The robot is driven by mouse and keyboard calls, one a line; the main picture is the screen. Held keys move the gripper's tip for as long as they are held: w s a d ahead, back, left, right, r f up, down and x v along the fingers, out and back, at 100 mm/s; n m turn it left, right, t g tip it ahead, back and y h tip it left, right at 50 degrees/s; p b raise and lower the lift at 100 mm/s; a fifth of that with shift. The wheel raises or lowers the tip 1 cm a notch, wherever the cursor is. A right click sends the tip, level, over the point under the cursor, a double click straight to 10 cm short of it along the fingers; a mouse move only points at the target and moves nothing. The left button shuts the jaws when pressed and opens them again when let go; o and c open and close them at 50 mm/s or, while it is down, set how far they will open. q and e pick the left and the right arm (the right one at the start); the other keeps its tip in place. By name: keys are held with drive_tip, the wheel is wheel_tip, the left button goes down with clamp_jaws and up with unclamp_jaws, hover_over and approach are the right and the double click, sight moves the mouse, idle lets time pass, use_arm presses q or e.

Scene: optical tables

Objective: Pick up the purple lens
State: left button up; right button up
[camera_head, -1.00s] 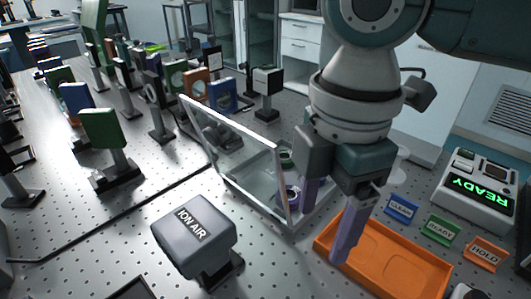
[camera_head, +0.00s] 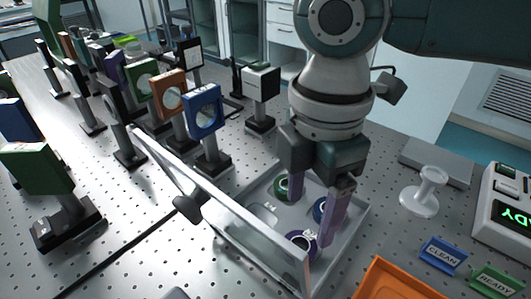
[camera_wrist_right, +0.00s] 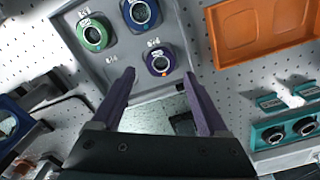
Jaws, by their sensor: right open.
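The purple lens (camera_head: 300,243) lies in a grey tray (camera_head: 352,219) near its front side. In the right wrist view the purple lens (camera_wrist_right: 160,60) is a dark purple-rimmed ring. A green lens (camera_head: 282,187) and a blue lens (camera_head: 320,210) lie in the same tray; both also show in the wrist view, the green (camera_wrist_right: 95,34) and the blue (camera_wrist_right: 141,12). My right gripper (camera_head: 311,220) is open and points down at the tray. In the wrist view its fingertips (camera_wrist_right: 159,75) appear on either side of the purple lens, with nothing held. My left gripper is out of view.
A clear framed panel (camera_head: 220,209) stands tilted along the tray's left side. An orange tray (camera_head: 388,282) is at the front right. CLEAN (camera_head: 442,254) and READY (camera_head: 495,283) signs and a white spool-shaped stand (camera_head: 424,192) are to the right. Mounted optics stand at left.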

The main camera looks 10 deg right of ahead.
sight(300, 244)
drive_tip(key=f, duration=0.6)
drive_tip(key=shift+s+a+f+b, duration=0.2)
drive_tip(key=shift+a+f+b, duration=0.1)
drive_tip(key=shift+f+b, duration=0.1)
drive_tip(key=c, duration=1.1)
